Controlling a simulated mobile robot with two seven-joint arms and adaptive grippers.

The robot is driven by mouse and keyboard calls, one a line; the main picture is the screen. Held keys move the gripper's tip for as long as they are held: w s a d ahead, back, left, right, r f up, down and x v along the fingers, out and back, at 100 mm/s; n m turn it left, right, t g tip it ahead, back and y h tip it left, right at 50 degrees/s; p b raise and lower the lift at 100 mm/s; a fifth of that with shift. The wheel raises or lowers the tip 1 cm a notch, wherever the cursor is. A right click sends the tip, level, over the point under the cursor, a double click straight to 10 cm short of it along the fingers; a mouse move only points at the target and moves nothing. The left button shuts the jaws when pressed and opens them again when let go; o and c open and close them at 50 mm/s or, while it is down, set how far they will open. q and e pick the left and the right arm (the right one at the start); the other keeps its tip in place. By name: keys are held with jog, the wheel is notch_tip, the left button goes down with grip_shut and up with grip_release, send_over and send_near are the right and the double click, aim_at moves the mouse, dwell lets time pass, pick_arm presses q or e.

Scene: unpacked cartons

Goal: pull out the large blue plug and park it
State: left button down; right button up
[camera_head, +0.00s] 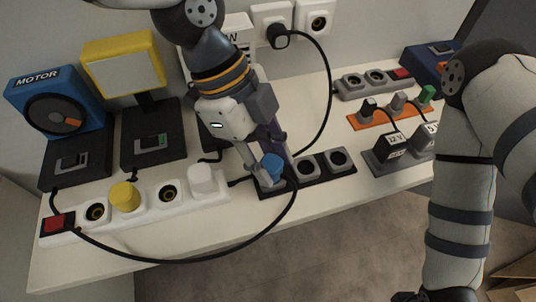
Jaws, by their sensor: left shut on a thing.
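The large blue plug (272,168) is at the left end of a black socket strip (318,179). My left gripper (266,172) reaches down from above and is shut on the blue plug, with its fingers on either side. The plug's lower part is hidden, so I cannot tell whether its pins are in the socket. A black cable leaves the plug area and loops along the table front to the white strip (150,201). My right arm hangs down at the right, and its gripper is not visible.
The white strip holds a yellow plug (124,197) and a white plug (201,179). A blue motor unit (58,98) and a yellow-framed panel (124,65) stand behind. Adapters (385,151) and an orange strip (392,115) lie right. The front table edge is mostly clear.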

pick_arm(q)
jog(key=shift+f, duration=0.25)
dwell(0.7)
jog(key=c, duration=1.2)
grip_release()
jog(key=shift+r, duration=0.1)
